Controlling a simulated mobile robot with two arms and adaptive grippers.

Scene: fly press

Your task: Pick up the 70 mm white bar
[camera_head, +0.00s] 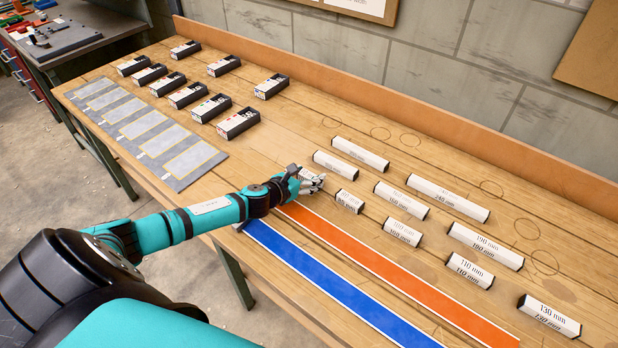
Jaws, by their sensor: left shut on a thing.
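My left gripper (316,182) is over the table at the left end of the group of white bars. It is shut on a small white bar, which the fingers mostly hide; its label cannot be read. I cannot tell whether this bar touches the table. Just to the right of the gripper lies a short white bar (349,201), apart from it, with a label too small to read. A bar marked 110 mm (470,270) and one marked 130 mm (549,315) lie farther right. My right gripper is not in view.
Other white bars (350,154) lie behind and right of the gripper. Several dark boxes (238,123) stand at the back left beside grey cards (170,148). A blue strip (335,284) and an orange strip (390,268) run along the front. A raised wooden edge (420,118) bounds the back.

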